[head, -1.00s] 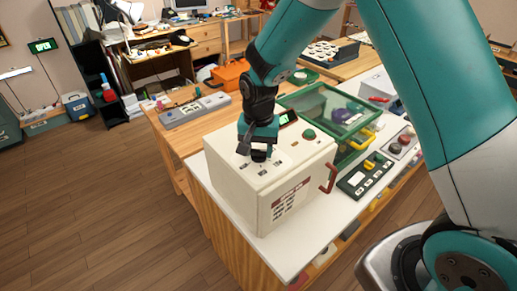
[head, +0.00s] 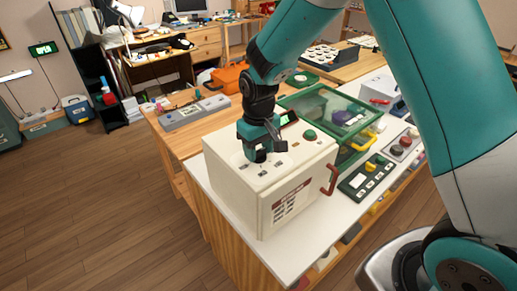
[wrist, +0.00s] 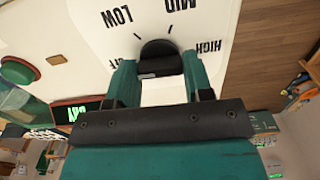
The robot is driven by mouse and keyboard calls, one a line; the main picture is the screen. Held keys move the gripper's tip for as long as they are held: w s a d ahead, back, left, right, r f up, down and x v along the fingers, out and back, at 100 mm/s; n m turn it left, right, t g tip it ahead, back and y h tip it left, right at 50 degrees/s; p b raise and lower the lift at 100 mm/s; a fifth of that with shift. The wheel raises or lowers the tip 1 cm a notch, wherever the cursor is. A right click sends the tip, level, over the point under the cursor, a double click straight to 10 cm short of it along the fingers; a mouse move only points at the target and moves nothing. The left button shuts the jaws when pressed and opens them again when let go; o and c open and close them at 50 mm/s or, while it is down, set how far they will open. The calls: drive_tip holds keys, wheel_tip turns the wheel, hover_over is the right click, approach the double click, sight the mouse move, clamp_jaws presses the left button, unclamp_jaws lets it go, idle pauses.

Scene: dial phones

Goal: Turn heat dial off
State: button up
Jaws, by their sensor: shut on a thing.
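The heat dial (wrist: 160,50) is a dark round knob on the top panel of a cream box (head: 235,187). In the wrist view, the labels LOW (wrist: 117,17), MID and HIGH (wrist: 208,46) are printed around it, upside down. Another label at the left is partly covered by a finger, with only its end letters showing. My gripper (wrist: 160,64) is shut on the dial, one teal finger on each side. The dial's pointer is hard to make out. In the head view my gripper (head: 257,154) points down onto the box top and hides the dial.
A green clear-lidded case (head: 328,112) stands behind, and a button panel (head: 366,177) lies to the right. The floor at left is clear.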

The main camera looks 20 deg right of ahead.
sight(259, 151)
drive_tip(key=shift+n, duration=0.3)
drive_tip(key=o, duration=0.9)
drive_tip(key=shift+r, duration=0.1)
wheel_tip(259, 151, up, 17)
drive_tip(key=b, duration=0.3)
drive_tip(key=shift+r, duration=0.15)
drive_tip(key=s+a+f+n+y, duration=0.1)
drive_tip(key=s, duration=0.7)
drive_tip(key=s+a+f+n+y+b, duration=0.1)
drive_tip(key=s+a+f, duration=0.1)
drive_tip(key=s, duration=0.6)
drive_tip(key=s+a+f+n+y+b, duration=0.1)
drive_tip(key=s+y, duration=0.1)
drive_tip(key=s, duration=0.7)
drive_tip(key=shift+a+f, duration=0.2)
drive_tip(key=shift+a, duration=0.1)
